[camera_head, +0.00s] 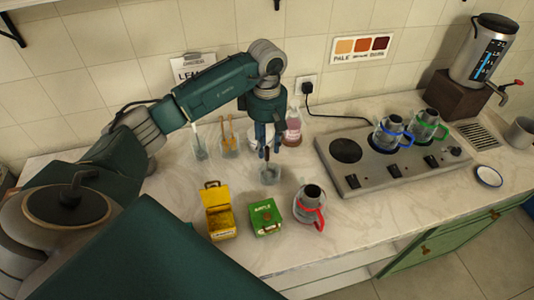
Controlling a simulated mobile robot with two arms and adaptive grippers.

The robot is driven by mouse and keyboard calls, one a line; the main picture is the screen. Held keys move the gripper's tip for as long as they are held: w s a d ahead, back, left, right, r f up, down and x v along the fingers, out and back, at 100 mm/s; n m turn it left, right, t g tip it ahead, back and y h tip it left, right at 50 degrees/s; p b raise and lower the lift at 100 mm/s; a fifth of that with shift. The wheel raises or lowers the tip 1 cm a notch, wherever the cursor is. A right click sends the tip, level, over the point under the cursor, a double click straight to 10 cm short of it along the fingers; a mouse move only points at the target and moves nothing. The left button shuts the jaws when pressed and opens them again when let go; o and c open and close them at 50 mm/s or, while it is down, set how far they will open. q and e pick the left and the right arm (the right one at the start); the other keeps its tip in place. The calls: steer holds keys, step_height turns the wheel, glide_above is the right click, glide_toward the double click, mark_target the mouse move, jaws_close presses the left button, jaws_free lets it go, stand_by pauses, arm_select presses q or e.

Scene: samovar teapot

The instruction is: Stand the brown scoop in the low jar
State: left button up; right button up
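The low jar (270,175) is a small clear vessel on the counter, in the middle of the head view. A thin dark brown handle, which looks like the brown scoop (267,154), stands nearly upright at the jar's mouth. Its lower end is hard to make out through the jar. My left gripper (268,145) points down directly above the jar, with its fingertips around or just beside the top of the handle. The picture is too small to tell whether the fingers grip it. My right gripper is not in view.
A yellow tin (218,212), a green box (265,218) and a red-handled cup (309,205) stand in front of the jar. Clear jars with utensils (229,147) and a pink bottle (292,130) are behind. A hotplate (360,178) with two glass pots is to the right.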

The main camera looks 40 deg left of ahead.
arm_select(q)
step_height(320, 180, up, 8)
steer(key=shift+w+f+b, duration=0.1)
steer(key=shift+b, duration=0.9)
steer(key=shift+r, duration=0.45)
